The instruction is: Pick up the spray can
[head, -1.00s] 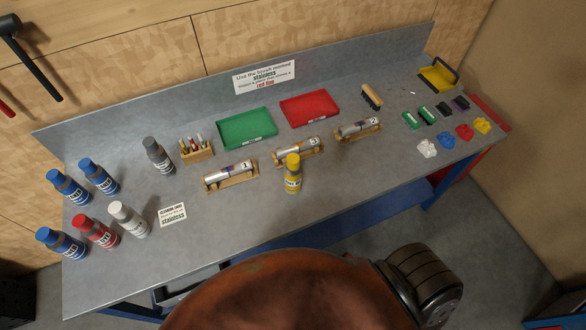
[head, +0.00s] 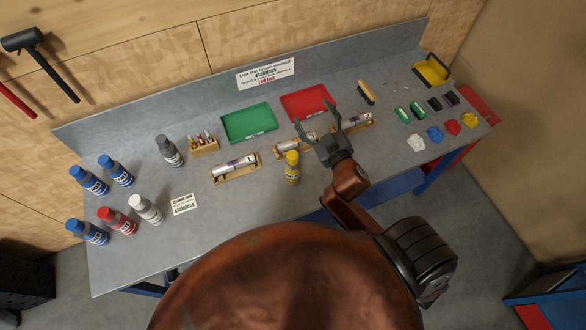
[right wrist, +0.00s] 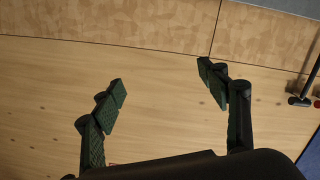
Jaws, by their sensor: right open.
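Several capped cans stand on the grey workbench (head: 245,203); I cannot tell which one the task means. A yellow can (head: 292,168) stands upright near the front middle, left of my right gripper (head: 316,117). A grey can (head: 169,151), a white can (head: 146,209), a red can (head: 117,221) and blue cans (head: 88,180) stand at the left. My right gripper is open and empty, above the bench and apart from the yellow can. Its spread fingers (right wrist: 162,78) show against the wooden wall in the right wrist view, with no can between them. My left gripper is out of view.
Wooden cradles (head: 236,175) hold metal cylinders along the middle; my right gripper partly hides two. A green tray (head: 249,124) and a red tray (head: 305,103) lie behind. Brushes, coloured blocks and cloths sit at the right.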

